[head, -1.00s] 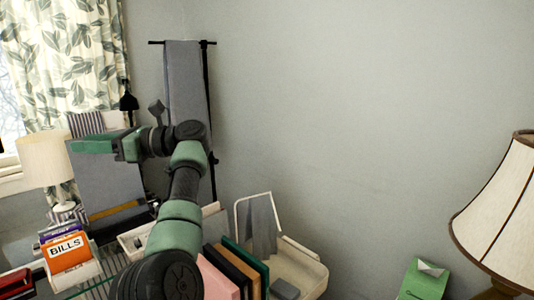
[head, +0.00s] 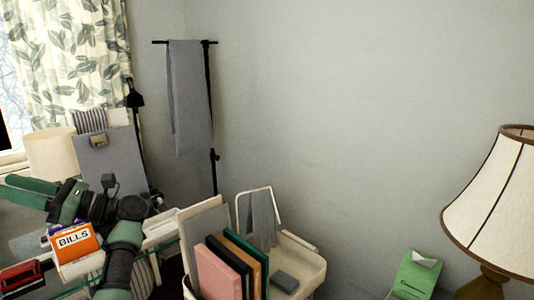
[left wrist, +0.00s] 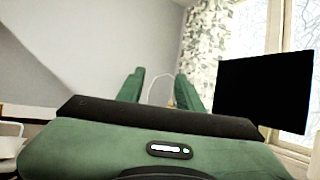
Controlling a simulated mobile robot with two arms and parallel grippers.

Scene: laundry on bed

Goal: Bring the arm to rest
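My left arm, green and black, rises from the bottom of the head view. Its left gripper (head: 25,190) points to the left edge, low in front of the lamp with the cream shade, behind the orange BILLS box. In the left wrist view the two green fingers of the left gripper (left wrist: 158,92) stand apart with nothing between them, so it is open and empty. My right gripper is in neither view.
The BILLS box (head: 75,248) and upright folders (head: 220,272) stand near the arm. The left wrist view shows a black screen (left wrist: 263,90).

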